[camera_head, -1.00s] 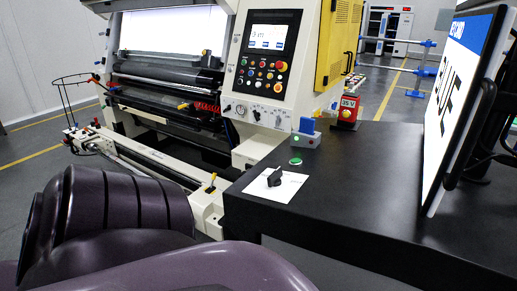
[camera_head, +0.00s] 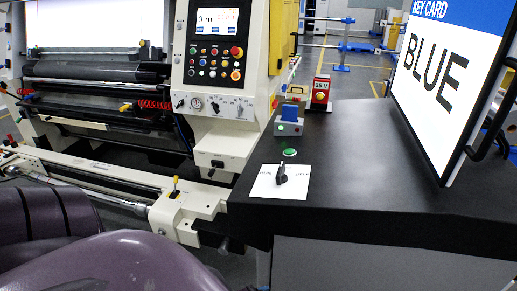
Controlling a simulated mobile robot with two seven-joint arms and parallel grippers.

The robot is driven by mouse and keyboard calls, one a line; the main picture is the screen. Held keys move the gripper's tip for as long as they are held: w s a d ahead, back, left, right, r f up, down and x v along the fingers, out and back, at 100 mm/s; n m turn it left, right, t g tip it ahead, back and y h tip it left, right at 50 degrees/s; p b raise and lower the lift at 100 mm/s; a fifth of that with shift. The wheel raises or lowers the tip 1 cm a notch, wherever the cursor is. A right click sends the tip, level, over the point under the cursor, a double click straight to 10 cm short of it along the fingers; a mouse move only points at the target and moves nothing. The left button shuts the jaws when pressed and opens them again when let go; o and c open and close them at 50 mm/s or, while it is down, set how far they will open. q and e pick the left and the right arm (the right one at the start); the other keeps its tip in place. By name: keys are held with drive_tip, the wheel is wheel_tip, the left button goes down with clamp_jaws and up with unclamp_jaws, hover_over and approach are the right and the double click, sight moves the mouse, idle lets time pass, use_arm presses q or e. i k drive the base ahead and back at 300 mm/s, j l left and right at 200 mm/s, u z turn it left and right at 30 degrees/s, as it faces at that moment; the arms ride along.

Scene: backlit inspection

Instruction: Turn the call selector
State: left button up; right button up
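The call selector, a black rotary knob (camera_head: 282,176), sits on a white plate (camera_head: 265,189) on the near left corner of the black table. Its handle stands roughly upright in the picture. Small lettering lies on both sides of the plate, too small to read surely. A green round button or lamp (camera_head: 290,152) is just behind the plate. Purple-grey curved parts of my own body fill the lower left. Neither of my grippers is in view, and nothing touches the knob.
A large sign (camera_head: 437,75) reading "KEY CARD BLUE" stands on the right of the table (camera_head: 380,170). The machine's control panel (camera_head: 213,50) is left. The table's middle is clear.

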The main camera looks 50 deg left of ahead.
sight(281, 178)
drive_tip(key=k+j, duration=0.2)
drive_tip(key=j, duration=0.2)
drive_tip(key=k+j, duration=0.25)
drive_tip(key=j, duration=0.15)
drive_tip(key=k+j, duration=0.2)
drive_tip(key=j, duration=0.2)
